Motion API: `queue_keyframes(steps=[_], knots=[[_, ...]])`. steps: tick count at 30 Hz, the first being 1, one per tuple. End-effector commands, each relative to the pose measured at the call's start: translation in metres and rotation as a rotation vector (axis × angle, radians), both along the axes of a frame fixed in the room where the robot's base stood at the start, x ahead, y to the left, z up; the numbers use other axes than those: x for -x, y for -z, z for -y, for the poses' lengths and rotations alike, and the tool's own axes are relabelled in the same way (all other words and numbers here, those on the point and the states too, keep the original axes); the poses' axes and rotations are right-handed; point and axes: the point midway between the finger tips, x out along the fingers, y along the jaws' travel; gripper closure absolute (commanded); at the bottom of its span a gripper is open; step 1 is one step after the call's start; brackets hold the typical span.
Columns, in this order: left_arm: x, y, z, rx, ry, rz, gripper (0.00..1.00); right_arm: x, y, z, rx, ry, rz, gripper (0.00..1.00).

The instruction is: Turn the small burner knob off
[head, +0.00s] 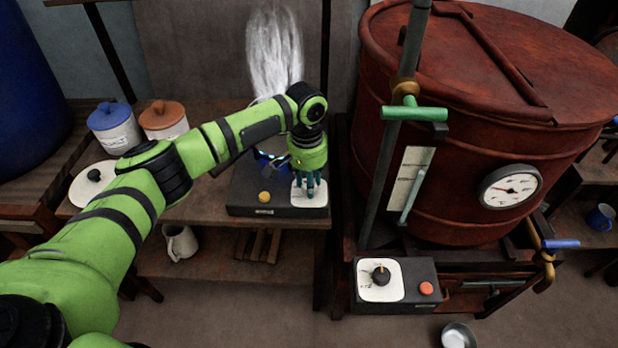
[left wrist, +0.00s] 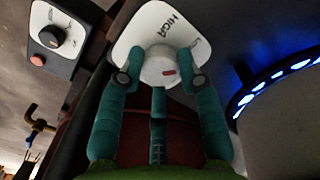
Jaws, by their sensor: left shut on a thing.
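The small burner (head: 240,195) is a dark box on the wooden bench, with a white dial plate (head: 318,200) at its right front. My left gripper (head: 309,188) reaches down over this plate and hides the knob in the head view. In the left wrist view the small burner knob (left wrist: 161,66) is pale and round with a red mark. The teal fingers of my left gripper (left wrist: 157,76) are shut on its two sides. The plate shows "HIGH" lettering, partly readable. Blue flames (left wrist: 278,74) are lit at the burner. My right gripper is out of view.
A large red-brown vat (head: 440,110) with a gauge (head: 510,187) stands close on the right. Below it is another control box (head: 420,270) with a black knob and red button. Lidded jars (head: 114,128) and a mug (head: 180,243) are left. Steam (head: 274,45) rises behind my arm.

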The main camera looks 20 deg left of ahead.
Motion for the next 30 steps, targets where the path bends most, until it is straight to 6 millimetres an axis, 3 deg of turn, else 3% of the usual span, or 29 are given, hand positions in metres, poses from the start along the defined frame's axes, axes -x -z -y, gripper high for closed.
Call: queue_keyframes(steps=[12, 30], knots=[[0.003, -0.001, 0.0, 0.0, 0.333, -0.015, 0.97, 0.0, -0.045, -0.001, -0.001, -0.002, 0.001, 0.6], [0.003, 0.003, -0.001, 0.001, 0.84, -0.014, 0.97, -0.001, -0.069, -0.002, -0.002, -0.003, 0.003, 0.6]])
